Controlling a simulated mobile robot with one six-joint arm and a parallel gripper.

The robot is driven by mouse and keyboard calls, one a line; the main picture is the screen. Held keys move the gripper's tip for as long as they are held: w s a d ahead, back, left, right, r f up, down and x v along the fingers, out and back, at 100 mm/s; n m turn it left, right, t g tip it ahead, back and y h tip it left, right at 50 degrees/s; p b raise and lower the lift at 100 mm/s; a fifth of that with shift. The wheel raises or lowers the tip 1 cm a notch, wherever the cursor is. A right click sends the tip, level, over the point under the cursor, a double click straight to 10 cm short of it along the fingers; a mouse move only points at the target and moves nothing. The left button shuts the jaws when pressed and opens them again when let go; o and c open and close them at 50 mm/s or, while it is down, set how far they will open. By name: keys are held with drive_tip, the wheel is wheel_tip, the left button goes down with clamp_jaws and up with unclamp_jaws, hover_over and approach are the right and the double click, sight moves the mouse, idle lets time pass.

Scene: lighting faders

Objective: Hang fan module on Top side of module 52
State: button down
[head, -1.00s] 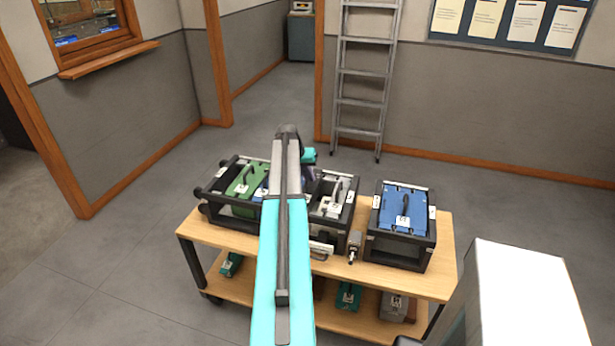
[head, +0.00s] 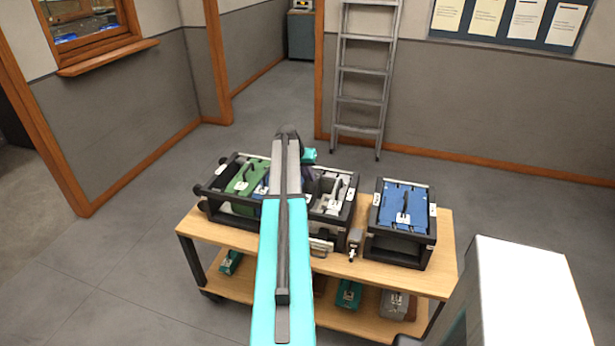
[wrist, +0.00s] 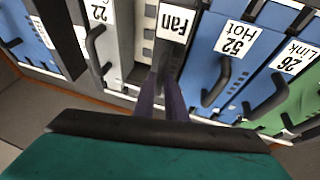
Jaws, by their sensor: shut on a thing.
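The fan module, labelled "Fan" (wrist: 175,22), shows in the wrist view between a grey-white module labelled 22 (wrist: 99,12) and the blue module 52, labelled "52 Hot" (wrist: 237,42). My gripper (wrist: 160,78) is in front of the fan module, shut on it; the exact grip spot is dark and hard to make out. Module 52 has a black handle and stands beside the fan module. In the head view, a purple part (head: 305,179) shows just right of my arm; my gripper is hidden behind the arm there.
The black rack (head: 343,216) stands on a wooden cart (head: 440,285). A green module (head: 240,176) sits at its left. A second black rack with a blue module (head: 402,205) stands to the right. A small grey device (head: 354,240) lies between the racks. More modules rest on the lower shelf.

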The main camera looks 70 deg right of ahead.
drive_tip(key=shift+f, duration=0.1)
drive_tip(key=c, duration=1.7)
unclamp_jaws()
drive_tip(key=shift+f, duration=0.15)
drive_tip(key=shift+a, duration=0.1)
drive_tip(key=b+v, duration=0.3)
drive_tip(key=v, duration=1.1)
wheel_tip(320, 180, up, 7)
drive_tip(key=p, duration=0.3)
drive_tip(key=shift+p, duration=0.35)
